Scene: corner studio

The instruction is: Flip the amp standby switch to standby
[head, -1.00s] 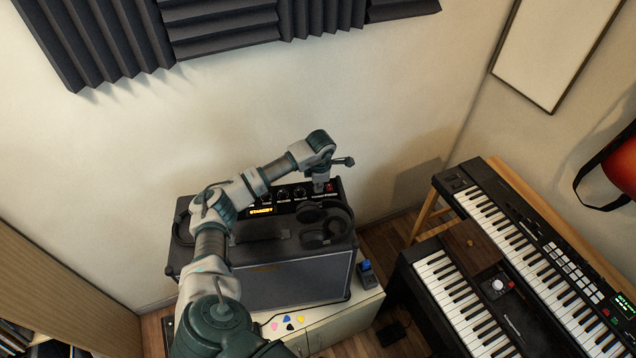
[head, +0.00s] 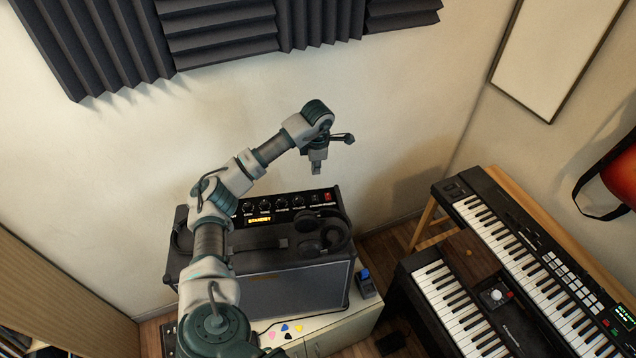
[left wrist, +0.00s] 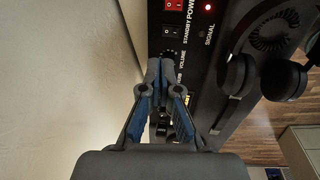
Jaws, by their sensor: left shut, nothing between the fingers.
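The amp (head: 290,285) is a dark box on a low cabinet, with a black control panel along its top rear. An orange display (head: 260,220) on the panel reads STANDBY. The standby switch (left wrist: 170,30) is a small black rocker beside the red power switch (left wrist: 174,5) in the left wrist view. My left gripper (head: 316,168) is shut and empty, in the air above the panel's right part, apart from the switches. Its fingertips (left wrist: 160,66) appear over the volume knob area in the left wrist view. My right gripper is not in view.
Headphones (head: 322,241) rest on the amp top near the panel's right end. A small blue-and-black device (head: 366,283) and several picks (head: 285,330) lie on the cabinet (head: 345,322). Keyboards (head: 535,265) stand at right. The wall (head: 400,120) is close behind the amp.

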